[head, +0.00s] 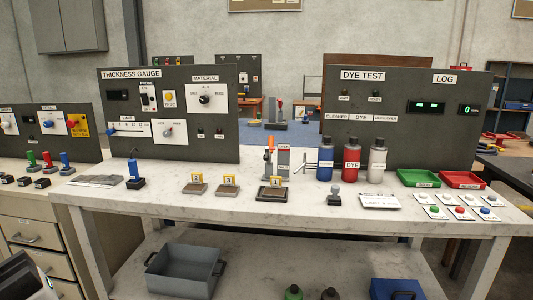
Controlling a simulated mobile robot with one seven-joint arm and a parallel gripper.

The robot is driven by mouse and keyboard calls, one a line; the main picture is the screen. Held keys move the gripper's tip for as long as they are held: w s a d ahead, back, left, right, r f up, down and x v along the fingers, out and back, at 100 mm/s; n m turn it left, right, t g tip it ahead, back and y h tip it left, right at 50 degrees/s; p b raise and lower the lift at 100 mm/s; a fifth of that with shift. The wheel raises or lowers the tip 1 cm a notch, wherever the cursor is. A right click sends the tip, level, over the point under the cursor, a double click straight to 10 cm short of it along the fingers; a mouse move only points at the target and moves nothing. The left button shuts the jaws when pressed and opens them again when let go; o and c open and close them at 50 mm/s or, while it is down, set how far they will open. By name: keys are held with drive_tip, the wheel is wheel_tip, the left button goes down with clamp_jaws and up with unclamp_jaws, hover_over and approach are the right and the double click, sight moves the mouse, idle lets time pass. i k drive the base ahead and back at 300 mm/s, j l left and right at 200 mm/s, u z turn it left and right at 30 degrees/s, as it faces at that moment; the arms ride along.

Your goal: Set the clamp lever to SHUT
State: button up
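A lever with an orange handle (269,145) stands near upright beside a grey upright block (284,162) at the middle of the worktable. It looks like the clamp lever. A small white label sits at the top of the block, too small to read, so I cannot tell which position the lever is in. A dark block with a yellow tag (273,190) sits just in front of it. The fingers of my gripper do not show in the head view.
A THICKNESS GAUGE panel (170,90) and DYE TEST panel (400,130) stand behind. The table's front strip (240,215) is clear.

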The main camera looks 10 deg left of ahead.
sight(269, 153)
drive_tip(key=i+j, duration=0.15)
drive_tip(key=j, duration=0.25)
drive_tip(key=i+j, duration=0.15)
drive_tip(key=j, duration=0.3)
drive_tip(key=i+j, duration=0.15)
drive_tip(key=j, duration=0.25)
drive_tip(key=i+j, duration=0.15)
drive_tip(key=j, duration=0.25)
drive_tip(key=i+j+z, duration=0.1)
drive_tip(key=j, duration=0.35)
drive_tip(key=i+j, duration=0.2)
drive_tip(key=j, duration=0.2)
drive_tip(key=i+j, duration=0.1)
drive_tip(key=j, duration=0.35)
drive_tip(key=i+j, duration=0.15)
drive_tip(key=j, duration=0.3)
